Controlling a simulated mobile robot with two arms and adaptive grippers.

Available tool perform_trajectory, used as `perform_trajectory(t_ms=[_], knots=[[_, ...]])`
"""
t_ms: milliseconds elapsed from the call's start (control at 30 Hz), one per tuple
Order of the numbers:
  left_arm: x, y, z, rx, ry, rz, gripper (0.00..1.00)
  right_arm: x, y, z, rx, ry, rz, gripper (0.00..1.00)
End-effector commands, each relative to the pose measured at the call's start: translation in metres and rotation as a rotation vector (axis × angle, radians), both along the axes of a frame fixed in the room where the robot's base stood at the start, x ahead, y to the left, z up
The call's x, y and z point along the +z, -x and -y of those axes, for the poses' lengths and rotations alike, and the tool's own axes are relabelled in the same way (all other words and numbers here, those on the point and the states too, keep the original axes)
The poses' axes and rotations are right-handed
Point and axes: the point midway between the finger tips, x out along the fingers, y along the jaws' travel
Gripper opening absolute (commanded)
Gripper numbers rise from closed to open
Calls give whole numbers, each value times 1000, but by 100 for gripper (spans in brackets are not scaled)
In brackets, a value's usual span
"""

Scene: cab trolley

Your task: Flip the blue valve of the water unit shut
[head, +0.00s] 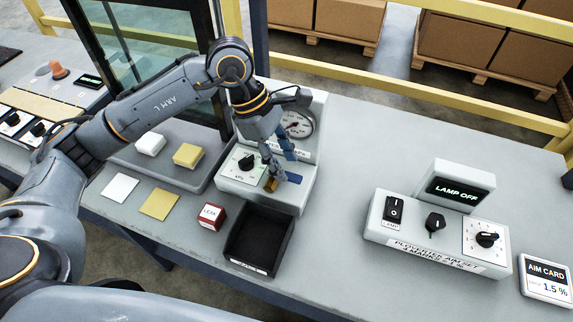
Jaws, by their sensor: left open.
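The water unit (226,184) is a pale grey box with a round pressure gauge (297,123) at its back and a black knob (247,163) on its front panel. The blue valve (292,177) shows as a short blue lever beside a brass fitting (271,185) at the unit's right front. My left gripper (279,162) is open and points down over the unit, its fingertips right by the valve. Whether they touch it I cannot tell. The gripper and wrist hide part of the unit's top. My right gripper is not in view.
A black open bin (285,223) and a red block (211,216) stand in front of the unit. A framed glass panel (135,45) rises behind my left arm. Bare bench lies between unit and switch box.

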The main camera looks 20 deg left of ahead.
Motion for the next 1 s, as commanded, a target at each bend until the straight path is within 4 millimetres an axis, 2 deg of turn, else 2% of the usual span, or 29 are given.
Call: perform_trajectory(t_ms=[200, 400, 600, 1000], knots=[[46, -2, -19, 1, -1, 6, 42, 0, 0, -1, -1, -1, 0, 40], [76, -2, -32, 1, -1, 4, 42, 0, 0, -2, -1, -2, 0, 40], [88, -2, -37, -1, -1, 1, 42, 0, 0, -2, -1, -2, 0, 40], [89, -2, -37, -1, 0, 0, 42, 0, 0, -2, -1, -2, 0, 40]])
